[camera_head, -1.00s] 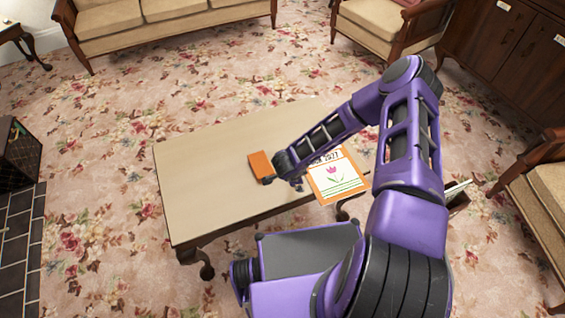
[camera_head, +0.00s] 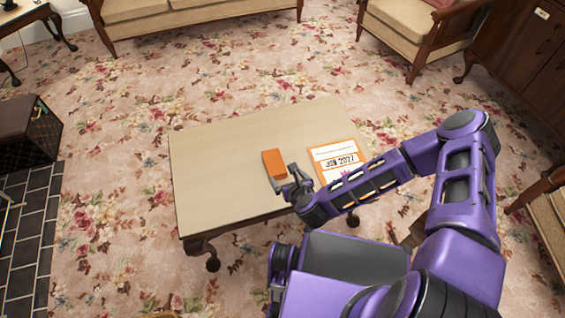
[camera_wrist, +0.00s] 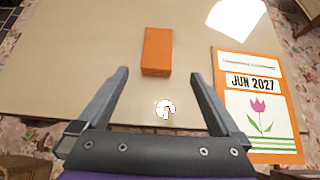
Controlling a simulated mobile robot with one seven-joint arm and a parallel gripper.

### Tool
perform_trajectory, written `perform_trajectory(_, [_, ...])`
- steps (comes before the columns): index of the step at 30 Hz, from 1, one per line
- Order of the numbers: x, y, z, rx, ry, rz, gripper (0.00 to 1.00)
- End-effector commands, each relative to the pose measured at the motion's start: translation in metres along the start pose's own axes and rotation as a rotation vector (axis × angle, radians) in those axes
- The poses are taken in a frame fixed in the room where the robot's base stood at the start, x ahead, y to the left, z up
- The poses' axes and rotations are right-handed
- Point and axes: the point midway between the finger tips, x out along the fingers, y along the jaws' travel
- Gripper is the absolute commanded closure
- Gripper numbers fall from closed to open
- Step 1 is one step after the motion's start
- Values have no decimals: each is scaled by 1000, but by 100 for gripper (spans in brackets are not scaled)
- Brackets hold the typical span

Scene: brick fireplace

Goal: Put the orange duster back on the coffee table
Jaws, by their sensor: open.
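The orange duster (camera_head: 274,163) is a plain orange block lying on the coffee table (camera_head: 215,170). In the wrist view the orange duster (camera_wrist: 157,51) sits beyond the fingertips, centred between them and not touched. My gripper (camera_head: 291,180) is over the table near the duster's front end. Its two fingers are spread apart and empty in the wrist view (camera_wrist: 158,76). A small white patch shows on the tabletop between the fingers; I cannot tell what it is.
A calendar sheet (camera_head: 338,160) reading JUN 2027 with a tulip lies on the table's right side, partly behind my arm. The table's left half is clear. A sofa (camera_head: 200,12) and an armchair (camera_head: 415,30) stand beyond the table, with open carpet between.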

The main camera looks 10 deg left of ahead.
Motion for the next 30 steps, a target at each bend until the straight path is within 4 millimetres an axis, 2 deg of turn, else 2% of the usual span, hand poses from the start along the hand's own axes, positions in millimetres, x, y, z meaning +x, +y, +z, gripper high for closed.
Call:
perform_trajectory(13, [94, 0, -2, -3, -1, -2, 0])
perform_trajectory(17, [110, -1, -1, -2, 0, -3, 0])
perform_trajectory(23, [122, 0, -1, -2, 1, -2, 0])
perform_trajectory(30, [158, 2, -2, -4, 0, -3, 0])
